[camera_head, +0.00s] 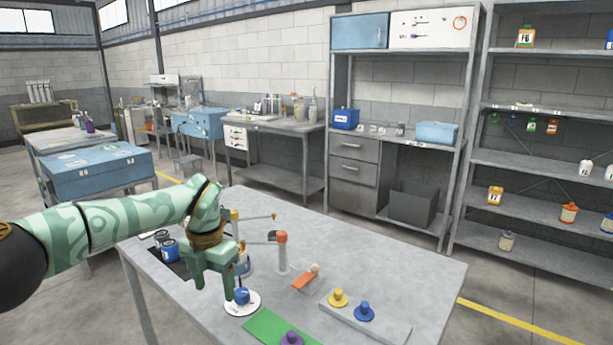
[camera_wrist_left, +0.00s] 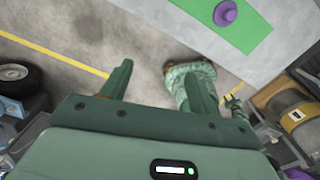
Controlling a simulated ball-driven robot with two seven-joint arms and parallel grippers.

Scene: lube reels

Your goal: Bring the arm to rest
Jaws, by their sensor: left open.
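My left arm comes in from the left in the head view. My left gripper (camera_head: 213,284) points down over the near left part of the grey table (camera_head: 400,268), its jaws apart. In the left wrist view the two fingers (camera_wrist_left: 160,85) stand wide apart with nothing held between them. A blue knob (camera_head: 242,296) on a round white base is close beside the gripper in the head view. My right gripper cannot be made out.
A green mat (camera_head: 262,325) with a purple knob (camera_head: 291,339) lies at the near edge. A grey strip (camera_head: 388,328) carries a yellow knob (camera_head: 338,298) and a blue one (camera_head: 364,311). An orange-topped post (camera_head: 281,255) and dark cans (camera_head: 170,250) stand near the arm. The table's right part is clear.

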